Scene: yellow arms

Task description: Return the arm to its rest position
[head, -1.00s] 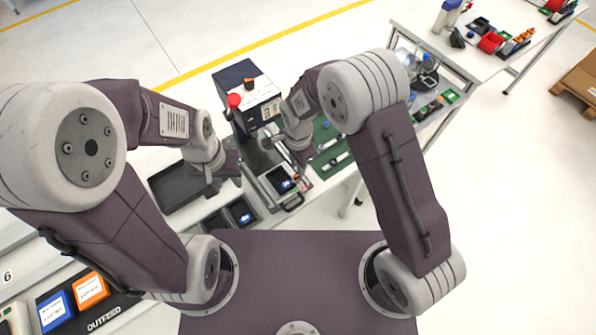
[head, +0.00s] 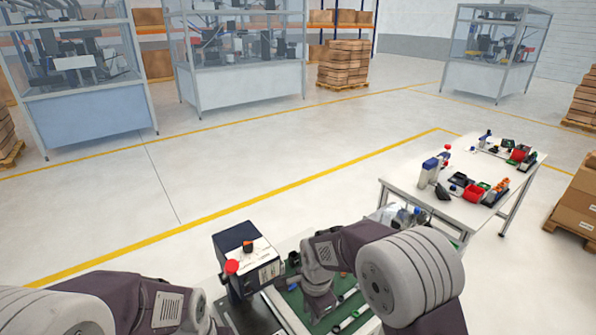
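My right arm (head: 370,260) reaches in from the lower right, bent at the elbow. Its gripper (head: 319,302) points down over the green mat, right of the dark blue machine. The fingers are too small and dark to show whether they are open or hold anything. My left arm (head: 150,300) lies along the bottom left edge; its wrist is cut off by the bottom edge, and its gripper is out of the picture.
The dark blue machine (head: 246,258) with a red knob stands between my arms. A green mat (head: 296,300) with light cylindrical parts lies right of it. A white table (head: 410,178) with bins stands at the right. Glass-walled cabinets and pallets stand beyond open floor.

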